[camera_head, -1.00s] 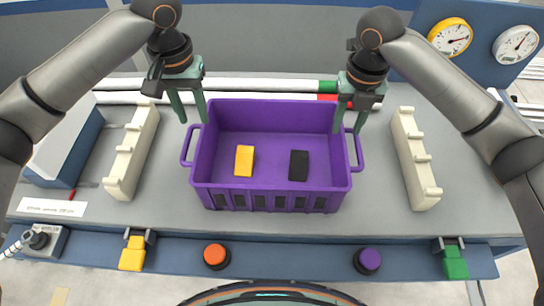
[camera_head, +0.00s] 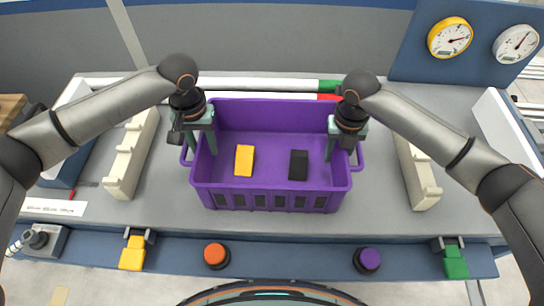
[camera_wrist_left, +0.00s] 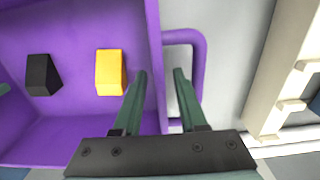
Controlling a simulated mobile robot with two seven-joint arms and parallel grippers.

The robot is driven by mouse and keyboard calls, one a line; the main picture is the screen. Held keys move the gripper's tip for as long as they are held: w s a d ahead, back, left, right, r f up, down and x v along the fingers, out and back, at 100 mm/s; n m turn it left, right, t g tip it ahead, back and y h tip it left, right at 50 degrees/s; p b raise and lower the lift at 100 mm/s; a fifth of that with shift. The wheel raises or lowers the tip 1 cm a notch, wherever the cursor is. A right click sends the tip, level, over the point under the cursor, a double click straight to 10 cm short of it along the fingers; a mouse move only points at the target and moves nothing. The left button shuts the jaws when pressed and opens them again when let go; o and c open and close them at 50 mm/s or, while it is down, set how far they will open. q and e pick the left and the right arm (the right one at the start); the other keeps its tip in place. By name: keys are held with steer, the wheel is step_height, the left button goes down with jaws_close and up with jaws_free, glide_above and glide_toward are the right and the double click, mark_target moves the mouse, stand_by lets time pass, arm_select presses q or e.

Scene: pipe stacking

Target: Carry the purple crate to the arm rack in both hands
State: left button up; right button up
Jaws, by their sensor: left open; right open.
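The purple crate (camera_head: 270,198) stands on the grey table, with a yellow block (camera_head: 244,160) and a black block (camera_head: 298,165) inside. My left gripper (camera_head: 199,152) is open at its left side. In the left wrist view the open fingers (camera_wrist_left: 160,73) sit either side of the crate wall (camera_wrist_left: 153,45), one over the inside and one over the gap of the handle (camera_wrist_left: 201,65). My right gripper (camera_head: 345,156) is open at the right side, its fingers seemingly either side of that wall. Contact cannot be told. I cannot tell which object is the arm rack.
A cream notched rack (camera_head: 132,155) stands left of the crate, another (camera_head: 425,185) right. White pipes (camera_head: 260,84) lie behind it. An orange button (camera_head: 216,256) and a purple button (camera_head: 368,260) sit on the front edge. Table in front of the crate is clear.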

arm_select(q)
jaws_close()
arm_select(e)
jaws_close()
arm_select(q)
steer(key=shift+r, duration=0.1)
arm_select(e)
steer(key=shift+r, duration=0.1)
stand_by(0.9)
